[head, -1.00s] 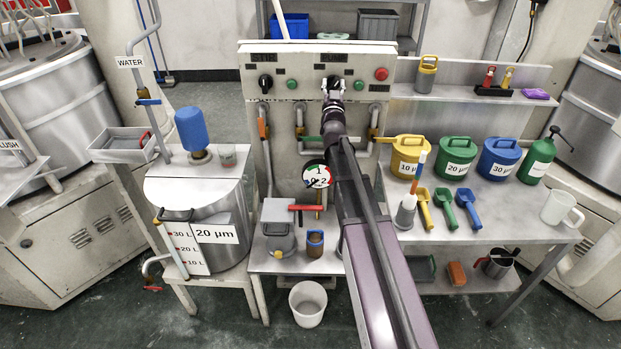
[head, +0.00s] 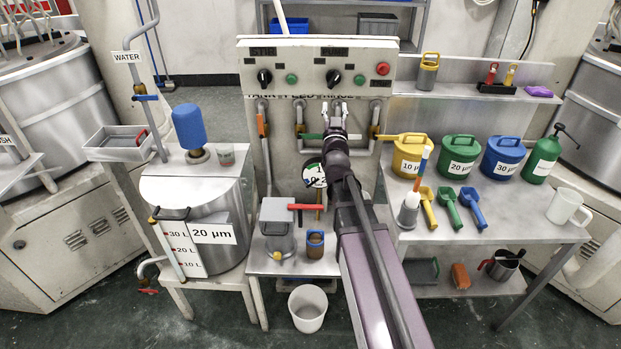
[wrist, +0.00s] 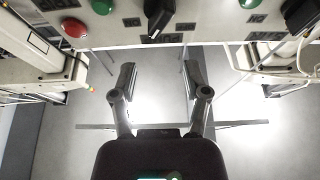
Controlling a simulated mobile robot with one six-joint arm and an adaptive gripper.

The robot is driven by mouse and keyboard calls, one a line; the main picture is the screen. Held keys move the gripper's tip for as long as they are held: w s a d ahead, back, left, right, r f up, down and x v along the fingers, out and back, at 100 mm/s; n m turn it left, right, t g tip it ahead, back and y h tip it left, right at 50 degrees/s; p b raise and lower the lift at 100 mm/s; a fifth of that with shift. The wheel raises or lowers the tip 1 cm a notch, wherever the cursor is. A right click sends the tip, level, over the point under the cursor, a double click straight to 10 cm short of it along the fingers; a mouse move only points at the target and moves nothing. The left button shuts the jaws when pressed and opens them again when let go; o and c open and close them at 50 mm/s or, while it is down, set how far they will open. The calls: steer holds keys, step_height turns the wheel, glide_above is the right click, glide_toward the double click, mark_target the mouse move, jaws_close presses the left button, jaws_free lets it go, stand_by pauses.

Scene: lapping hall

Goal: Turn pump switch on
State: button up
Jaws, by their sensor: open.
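The pump switch (head: 333,77) is a black rotary knob on the upper face of the pale control panel (head: 300,110). It sits under a dark label, with a green button to its right. Its grip looks slanted; I cannot tell which setting that is. In the wrist view the pump switch (wrist: 159,15) shows at the top edge, partly cut off. My gripper (head: 338,106) is below the switch, apart from it, pointing at the panel. In the wrist view my gripper (wrist: 160,72) has its fingers spread with nothing between them.
A second black knob (head: 264,77) is to the left on the panel. A green button (head: 359,78) and a red button (head: 382,69) are to the right of the pump switch. Pipes with coloured handles (head: 375,130) run below. A round gauge (head: 313,175) is partly behind my arm.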

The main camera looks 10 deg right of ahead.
steer(key=s+a+f+n+g+y, duration=0.1)
steer(key=s+a+f+g+y, duration=0.2)
steer(key=f, duration=0.6)
steer(key=s+a+f+n+g+y+b, duration=0.1)
steer(key=s+a+f+n+g+y, duration=0.1)
steer(key=a+f+g, duration=0.3)
steer(key=shift+s+a+f+n+g+y, duration=0.35)
steer(key=shift+s+f+g+y, duration=0.4)
steer(key=shift+f, duration=1.25)
steer(key=shift+w+r, duration=0.1)
steer(key=shift+w, duration=0.15)
steer(key=w+r+m+t, duration=0.3)
steer(key=w+r+t, duration=0.2)
steer(key=r, duration=0.4)
steer(key=d+r+m+t+h+p, duration=0.1)
steer(key=d+r+m+t+h, duration=0.1)
steer(key=d+r+m+h, duration=0.3)
steer(key=shift+d+r+m+h+p, duration=0.35)
steer(key=shift+r+m+h, duration=1.25)
steer(key=shift+m+h, duration=0.9)
steer(key=shift+w+n+h, duration=0.25)
steer(key=shift+n, duration=0.1)
